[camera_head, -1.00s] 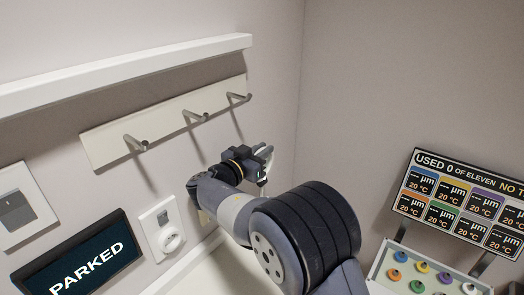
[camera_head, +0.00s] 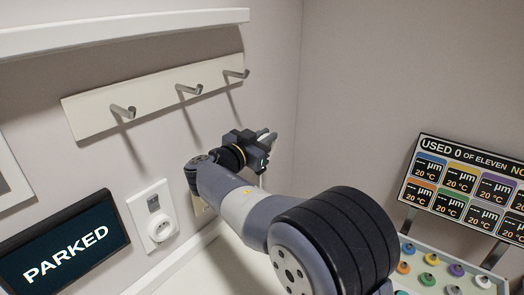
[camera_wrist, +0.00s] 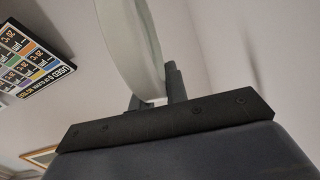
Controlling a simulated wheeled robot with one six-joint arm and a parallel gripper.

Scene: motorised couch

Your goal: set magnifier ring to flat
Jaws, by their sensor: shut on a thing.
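My gripper (camera_head: 266,143) is at the end of my arm, near the wall corner and to the right of the row of hooks. In the wrist view its dark fingers (camera_wrist: 158,97) are shut on a pale, curved, partly see-through rim, which looks like the magnifier ring (camera_wrist: 128,45). The ring rises from between the fingers, is seen nearly edge-on and runs out of the top of the picture. In the head view I cannot make out the ring clearly; my gripper and arm cover that spot.
A hook rail (camera_head: 150,98) with metal hooks is on the left wall under a white ledge (camera_head: 120,32). Below are a PARKED screen (camera_head: 65,254) and a socket (camera_head: 157,225). At right stand a sign (camera_head: 466,190) and a tray with several coloured knobs (camera_head: 432,259).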

